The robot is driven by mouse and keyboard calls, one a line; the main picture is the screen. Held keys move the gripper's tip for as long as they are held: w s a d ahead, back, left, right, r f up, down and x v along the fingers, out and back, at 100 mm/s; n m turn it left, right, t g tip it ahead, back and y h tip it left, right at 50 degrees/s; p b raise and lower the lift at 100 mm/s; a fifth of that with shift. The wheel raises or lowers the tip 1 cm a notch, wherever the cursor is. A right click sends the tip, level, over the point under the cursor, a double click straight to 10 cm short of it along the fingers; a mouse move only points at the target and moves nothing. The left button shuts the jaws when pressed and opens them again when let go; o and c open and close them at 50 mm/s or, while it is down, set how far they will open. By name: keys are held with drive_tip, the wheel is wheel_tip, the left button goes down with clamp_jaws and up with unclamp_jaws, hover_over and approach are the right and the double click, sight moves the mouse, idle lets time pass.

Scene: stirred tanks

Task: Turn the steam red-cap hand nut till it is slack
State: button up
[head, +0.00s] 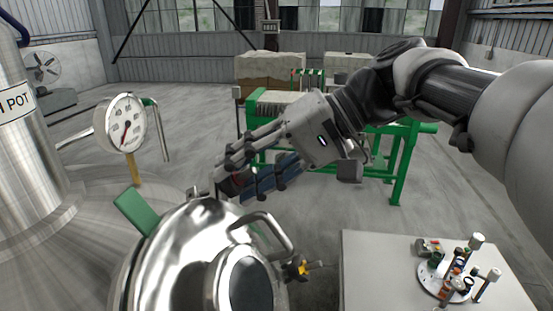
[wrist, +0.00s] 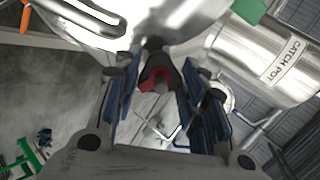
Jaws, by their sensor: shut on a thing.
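The steam red-cap hand nut (wrist: 157,76) shows in the wrist view as a red, rounded cap with a dark middle, between my two blue-padded fingers. My gripper (wrist: 160,90) is shut on it, with one finger on each side. In the head view my gripper (head: 232,180) reaches in from the right to the back edge of the shiny domed tank lid (head: 180,250). I cannot tell how tight the nut is.
A round dial gauge (head: 125,124) and a green lever (head: 135,212) stand left of my gripper. A lid handle (head: 284,232) rises in front of it. The catch pot (wrist: 265,62) stands close by. A grey table (head: 370,265) with small fittings is at lower right. Green-framed equipment (head: 398,170) stands behind.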

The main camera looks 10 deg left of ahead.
drive_tip(key=shift+n, duration=0.5)
drive_tip(key=o, duration=1.1)
drive_tip(key=v, duration=1.2)
drive_tip(key=shift+r, duration=0.15)
drive_tip(key=shift+a, duration=0.1)
